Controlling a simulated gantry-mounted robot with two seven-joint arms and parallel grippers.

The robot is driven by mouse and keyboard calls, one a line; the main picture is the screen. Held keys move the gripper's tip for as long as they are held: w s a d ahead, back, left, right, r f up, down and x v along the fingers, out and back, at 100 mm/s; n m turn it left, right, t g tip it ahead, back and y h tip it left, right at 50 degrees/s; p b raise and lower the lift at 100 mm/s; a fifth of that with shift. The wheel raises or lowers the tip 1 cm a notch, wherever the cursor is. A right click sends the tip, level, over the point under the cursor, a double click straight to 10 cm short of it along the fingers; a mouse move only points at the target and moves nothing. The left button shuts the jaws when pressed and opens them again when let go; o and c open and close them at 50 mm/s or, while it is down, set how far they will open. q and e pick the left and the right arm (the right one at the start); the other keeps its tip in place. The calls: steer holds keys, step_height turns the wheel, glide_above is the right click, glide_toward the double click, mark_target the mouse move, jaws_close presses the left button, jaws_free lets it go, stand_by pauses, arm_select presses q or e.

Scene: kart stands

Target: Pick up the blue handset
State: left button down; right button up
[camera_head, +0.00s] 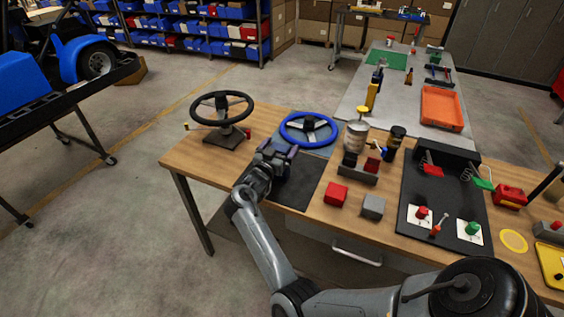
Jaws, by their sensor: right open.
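No clear blue handset shows; a small bluish piece (385,153) beside the dark bottle is too small to name. A red piece (432,170) and a green piece (484,184) hang by coiled cords at the black panel (415,190) on the right of the bench. My right gripper (280,150) is open over the dark mat (298,192), just in front of the blue steering wheel (309,129). Its fingers overlap the wheel's near left side in the picture; I cannot tell whether they touch. My left gripper is not in view.
A black steering wheel (221,108) on a stand is left of my gripper. A red block (336,194), a grey block (373,207) and a bottle holder (358,173) stand to the right. A grey table with an orange tray (441,107) is behind. The bench's left front is clear.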

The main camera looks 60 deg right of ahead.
steer(key=shift+d, duration=0.25)
steer(key=shift+a, duration=0.2)
steer(key=shift+a+f, duration=0.1)
steer(key=shift+c, duration=0.8)
steer(key=c, duration=1.2)
steer(key=shift+c, duration=1.1)
steer(key=shift+r, duration=0.25)
